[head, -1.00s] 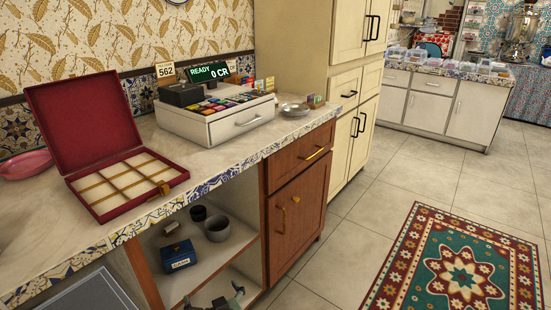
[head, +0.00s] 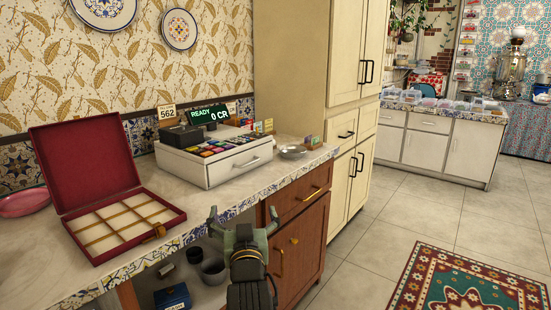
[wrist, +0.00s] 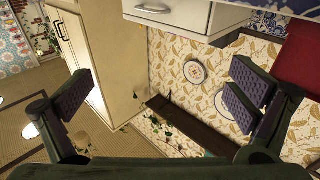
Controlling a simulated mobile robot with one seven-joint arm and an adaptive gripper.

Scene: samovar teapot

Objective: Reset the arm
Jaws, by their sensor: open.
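My gripper (head: 243,218) is raised in front of the counter's front edge in the head view, with its fingers pointing up. It is open and empty. In the wrist view its two fingers (wrist: 160,98) stand wide apart with nothing between them. The wrist view is turned over and shows the wall, the cream cabinet and the cash register's underside region beyond the fingers. A samovar (head: 510,72) stands far off at the back right of the head view.
An open red box (head: 112,190) with empty compartments, a cash register (head: 214,160) and a small metal dish (head: 292,152) stand on the counter (head: 200,205). Below are open shelves with a blue box (head: 172,297). A tall cream cabinet (head: 318,60) stands behind.

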